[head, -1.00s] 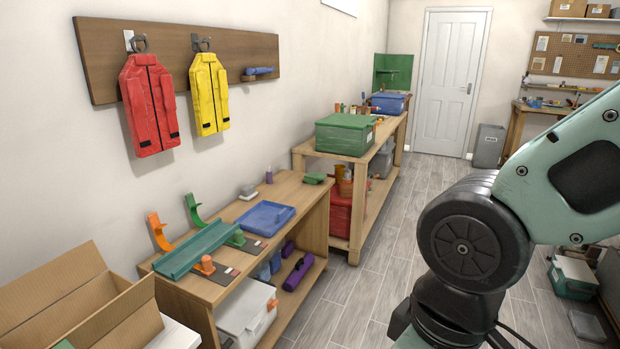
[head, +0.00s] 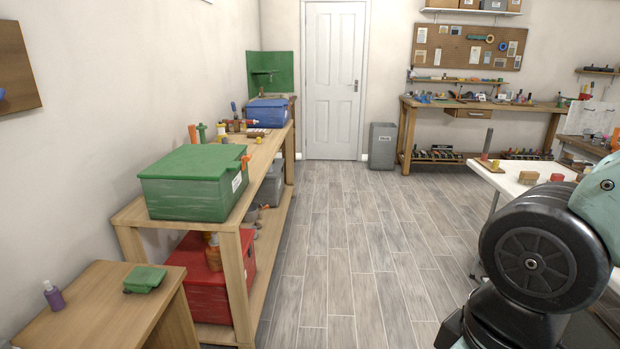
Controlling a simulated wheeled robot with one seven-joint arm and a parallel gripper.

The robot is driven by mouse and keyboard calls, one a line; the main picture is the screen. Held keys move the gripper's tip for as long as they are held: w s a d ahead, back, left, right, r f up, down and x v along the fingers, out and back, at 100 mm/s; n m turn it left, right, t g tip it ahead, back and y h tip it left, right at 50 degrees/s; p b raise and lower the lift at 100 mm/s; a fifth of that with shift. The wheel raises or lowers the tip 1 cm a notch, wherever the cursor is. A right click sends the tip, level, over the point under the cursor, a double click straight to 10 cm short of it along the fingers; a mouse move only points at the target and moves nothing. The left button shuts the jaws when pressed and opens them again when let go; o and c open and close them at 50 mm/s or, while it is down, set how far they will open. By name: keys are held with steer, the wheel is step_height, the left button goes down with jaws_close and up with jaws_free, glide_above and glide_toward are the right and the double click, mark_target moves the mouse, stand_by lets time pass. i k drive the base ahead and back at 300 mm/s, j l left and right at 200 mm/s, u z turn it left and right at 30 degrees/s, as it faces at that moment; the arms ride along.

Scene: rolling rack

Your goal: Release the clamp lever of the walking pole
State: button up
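I see no walking pole and no clamp lever that I can make out in the head view. My gripper is out of the picture; only the upper part of my arm shows at the lower right.
A wooden shelf unit (head: 237,290) on the left holds a green bin (head: 190,188), a red bin (head: 205,295) and a blue box (head: 267,112). A low table (head: 85,318) is at the lower left. A white table (head: 520,182) stands at the right. The floor (head: 345,235) between is clear.

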mark_target(232, 103)
steer(key=i, duration=1.95)
steer(key=i+z, duration=0.2)
steer(key=i, duration=1.3)
steer(key=i+l+u, duration=0.2)
steer(key=i+u, duration=0.25)
steer(key=i+l+u, duration=1)
steer(key=l+u, duration=0.3)
steer(key=i+l+u, duration=0.15)
steer(key=l+u, duration=0.3)
steer(key=l, duration=0.25)
steer(key=i+l+u, duration=0.1)
steer(key=i, duration=0.35)
steer(key=i+l, duration=0.2)
steer(key=i, duration=0.2)
steer(key=i+l+u, duration=0.15)
steer(key=i, duration=0.25)
